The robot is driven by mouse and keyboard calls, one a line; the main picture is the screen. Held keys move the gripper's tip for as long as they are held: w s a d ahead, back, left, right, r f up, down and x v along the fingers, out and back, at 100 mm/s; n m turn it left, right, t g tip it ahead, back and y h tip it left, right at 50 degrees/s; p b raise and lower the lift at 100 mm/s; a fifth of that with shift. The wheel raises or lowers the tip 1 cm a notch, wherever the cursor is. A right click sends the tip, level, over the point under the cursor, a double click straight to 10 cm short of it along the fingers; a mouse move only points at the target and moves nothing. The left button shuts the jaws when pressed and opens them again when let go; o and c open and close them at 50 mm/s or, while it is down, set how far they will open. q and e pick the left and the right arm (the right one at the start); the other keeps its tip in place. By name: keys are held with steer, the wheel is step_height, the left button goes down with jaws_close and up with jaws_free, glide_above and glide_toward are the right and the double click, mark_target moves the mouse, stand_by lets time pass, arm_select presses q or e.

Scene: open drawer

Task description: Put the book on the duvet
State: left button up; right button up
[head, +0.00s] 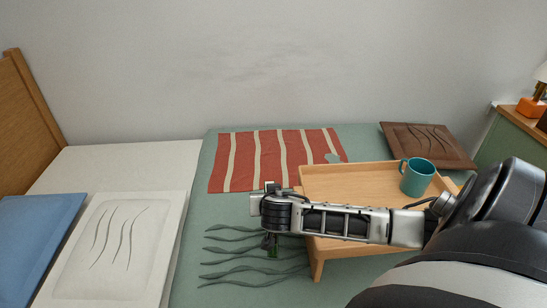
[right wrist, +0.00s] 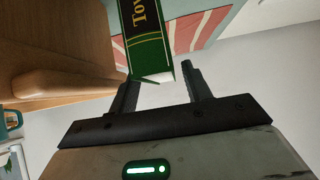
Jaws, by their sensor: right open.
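The green book (right wrist: 150,35) with gold lettering on a dark band shows in the right wrist view, its near end between the two fingers of my right gripper (right wrist: 160,78). The fingers stand apart, with a visible gap on the right-hand side. In the head view my right gripper (head: 270,245) points down over the green duvet (head: 225,265), left of the wooden bed tray. A small green bit of the book (head: 273,250) shows at the fingers; the arm hides most of it. I cannot tell whether the book touches the duvet. My left gripper is out of view.
The wooden bed tray (head: 335,180) stands close right of my gripper and carries a teal mug (head: 417,178). A red striped blanket (head: 265,160) lies behind. A brown cushion (head: 455,150) is at the back right; white (head: 120,245) and blue (head: 30,235) pillows are at left.

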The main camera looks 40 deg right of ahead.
steer(key=p+v, duration=0.2)
steer(key=v, duration=0.9)
steer(key=s+a+f+n+t+y, duration=0.1)
steer(key=a+n+y, duration=0.4)
steer(key=a, duration=0.5)
steer(key=s+a+f+n+t+y, duration=0.2)
steer(key=s+a+n+y, duration=0.3)
steer(key=a, duration=0.5)
steer(key=shift+s+a+f, duration=0.2)
steer(key=shift+s+f, duration=0.45)
steer(key=shift+f, duration=0.1)
